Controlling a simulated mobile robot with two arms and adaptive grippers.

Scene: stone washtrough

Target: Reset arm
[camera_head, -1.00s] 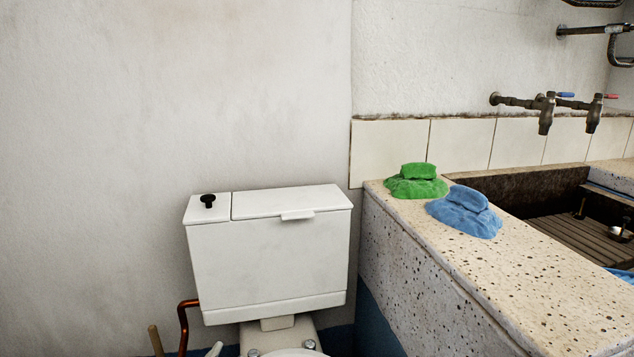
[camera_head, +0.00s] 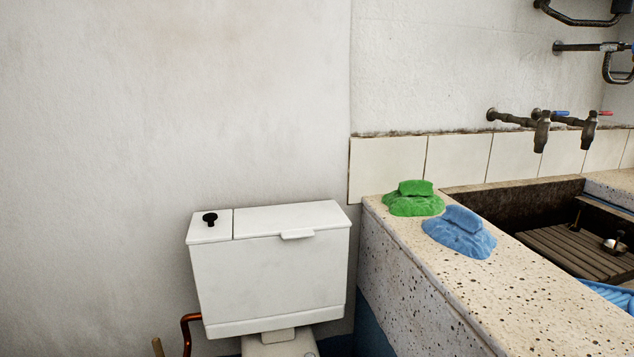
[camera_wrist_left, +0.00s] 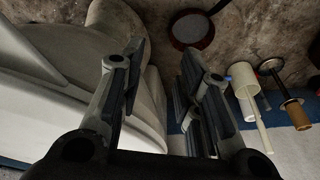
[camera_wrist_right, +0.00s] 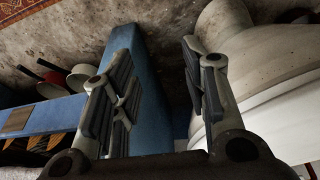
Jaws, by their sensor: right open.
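My left gripper (camera_wrist_left: 160,82) shows in the left wrist view with its fingers apart and nothing between them. It is over the floor beside the white toilet (camera_wrist_left: 60,65). My right gripper (camera_wrist_right: 157,75) shows in the right wrist view, also open and empty. It is between a blue upright surface (camera_wrist_right: 146,110) and the white toilet bowl (camera_wrist_right: 240,60). Neither arm shows in the head view.
A toilet cistern (camera_head: 270,275) stands against the wall. Green (camera_head: 413,199) and blue (camera_head: 460,232) cloths lie on the stone trough's ledge (camera_head: 480,290). A pan (camera_wrist_left: 192,30) and brush-like items (camera_wrist_left: 290,105) are on the floor. More pans (camera_wrist_right: 80,75) show at left in the right wrist view.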

